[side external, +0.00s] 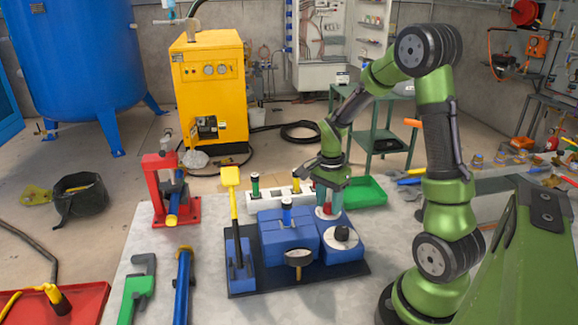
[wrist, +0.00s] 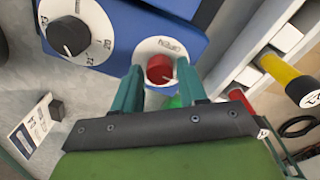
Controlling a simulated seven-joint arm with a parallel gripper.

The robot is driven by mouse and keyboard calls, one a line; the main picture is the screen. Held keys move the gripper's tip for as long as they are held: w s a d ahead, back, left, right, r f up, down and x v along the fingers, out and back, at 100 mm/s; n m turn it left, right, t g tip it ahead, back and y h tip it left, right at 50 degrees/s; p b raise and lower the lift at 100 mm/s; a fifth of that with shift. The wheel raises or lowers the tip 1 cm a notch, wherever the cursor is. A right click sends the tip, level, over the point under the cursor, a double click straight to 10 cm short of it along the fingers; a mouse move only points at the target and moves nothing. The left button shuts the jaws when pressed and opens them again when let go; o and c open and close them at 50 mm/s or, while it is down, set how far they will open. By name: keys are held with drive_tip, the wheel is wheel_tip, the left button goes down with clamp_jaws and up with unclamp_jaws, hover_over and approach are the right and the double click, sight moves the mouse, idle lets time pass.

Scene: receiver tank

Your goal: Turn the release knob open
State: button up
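The red knob (wrist: 160,69) sits on a round white dial plate (wrist: 172,46) on the blue unit (wrist: 150,20). The plate's small lettering is not clearly readable. My gripper (wrist: 161,80) is open, with its two teal fingertips on either side of the red knob in the wrist view. A gap shows between the knob and each finger; I cannot tell how deep the fingers reach. In the side view my gripper (side external: 329,197) points down over the right rear of the blue unit (side external: 287,238), and its fingers largely hide the red knob.
A black knob (side external: 342,234) on a larger white dial stands close in front. A white strip with coloured handles (side external: 262,198) runs behind; a green tray (side external: 364,191) lies behind right.

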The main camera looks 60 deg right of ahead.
drive_tip(key=c, duration=0.7)
drive_tip(key=shift+n, duration=0.3)
drive_tip(key=n, duration=0.3)
drive_tip(key=shift+n, duration=0.3)
drive_tip(key=n, duration=0.9)
drive_tip(key=shift+n, duration=2.3)
drive_tip(key=o, duration=1.1)
